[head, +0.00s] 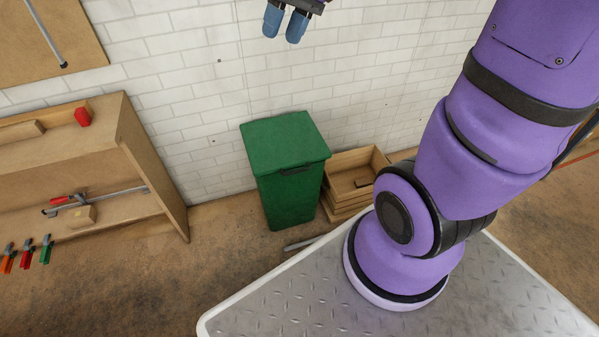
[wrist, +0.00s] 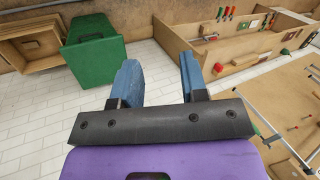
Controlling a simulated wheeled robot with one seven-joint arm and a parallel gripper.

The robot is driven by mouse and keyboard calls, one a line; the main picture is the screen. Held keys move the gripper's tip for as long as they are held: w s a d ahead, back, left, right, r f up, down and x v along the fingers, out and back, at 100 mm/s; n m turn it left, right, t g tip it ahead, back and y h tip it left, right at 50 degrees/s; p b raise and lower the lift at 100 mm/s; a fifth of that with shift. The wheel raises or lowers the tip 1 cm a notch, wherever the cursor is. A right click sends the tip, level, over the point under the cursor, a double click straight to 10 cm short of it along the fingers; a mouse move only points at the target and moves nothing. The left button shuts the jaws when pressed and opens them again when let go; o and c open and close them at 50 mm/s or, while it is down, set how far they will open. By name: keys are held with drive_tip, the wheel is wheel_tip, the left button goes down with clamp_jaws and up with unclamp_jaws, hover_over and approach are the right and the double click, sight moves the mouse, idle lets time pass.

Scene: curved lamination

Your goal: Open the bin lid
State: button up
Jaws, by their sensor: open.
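A green bin (head: 288,190) stands on the floor against the white brick wall in the head view. Its green lid (head: 285,140) is closed flat on top, with a dark handle (head: 297,170) at its front edge. The bin also shows at the upper left of the wrist view (wrist: 93,50). My gripper (head: 284,25) is at the top edge of the head view, apart from the bin and higher in the picture. Its two blue fingers are spread with nothing between them, as the wrist view also shows (wrist: 158,85).
Wooden crates (head: 352,175) are stacked just right of the bin. A wooden shelf unit (head: 80,165) with clamps stands to the left. My metal base plate fills the lower right. Bare floor lies left of the bin, and a grey bar (head: 302,244) lies before it.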

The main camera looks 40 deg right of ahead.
drive_tip(key=w+d+f+m+y, duration=0.1)
drive_tip(key=w+d+f+y, duration=0.2)
drive_tip(key=w+f, duration=0.45)
drive_tip(key=m+t+y, duration=0.5)
drive_tip(key=m+t, duration=0.3)
drive_tip(key=t, duration=0.1)
hover_over(300, 171)
drive_tip(key=d, duration=0.2)
wheel_tip(300, 171, down, 39)
drive_tip(key=s+d+f+m+t+h, duration=0.2)
drive_tip(key=s+f, duration=0.3)
drive_tip(key=f, duration=0.5)
drive_tip(key=s+d+f+m+t+h, duration=0.1)
drive_tip(key=s+f+m+t+h, duration=0.2)
drive_tip(key=f, duration=0.7)
drive_tip(key=shift+n, duration=0.4)
drive_tip(key=x, duration=0.9)
drive_tip(key=shift+w+a+f, duration=0.1)
drive_tip(key=shift+a+f, duration=0.1)
drive_tip(key=shift+a, duration=0.2)
clamp_jaws()
